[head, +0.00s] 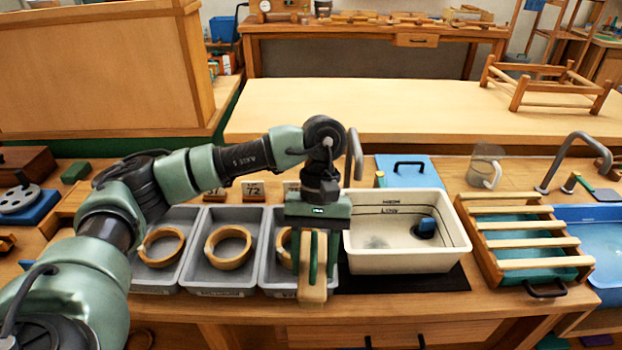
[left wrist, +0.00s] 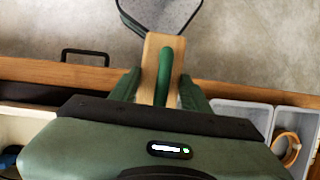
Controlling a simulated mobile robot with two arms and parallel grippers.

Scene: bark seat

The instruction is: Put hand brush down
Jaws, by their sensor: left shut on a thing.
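The hand brush (head: 313,288) shows as a pale wooden block with a green part on it. My left gripper (head: 316,250) is shut on it, above the front of the workbench, between the right-hand grey tray and the white basin. In the left wrist view the brush (left wrist: 151,68) sits between the two green fingers (left wrist: 158,88), with the bench's front edge and the floor beyond. I cannot tell whether the brush touches the bench. Its bristles are hidden. My right gripper is not in view.
Grey trays (head: 221,290) holding wooden rings stand left of the brush. The white basin (head: 405,262) stands on a dark mat (head: 440,283) to the right. A slatted wooden rack (head: 520,226) stands farther right. The bench's front strip (head: 240,310) looks clear.

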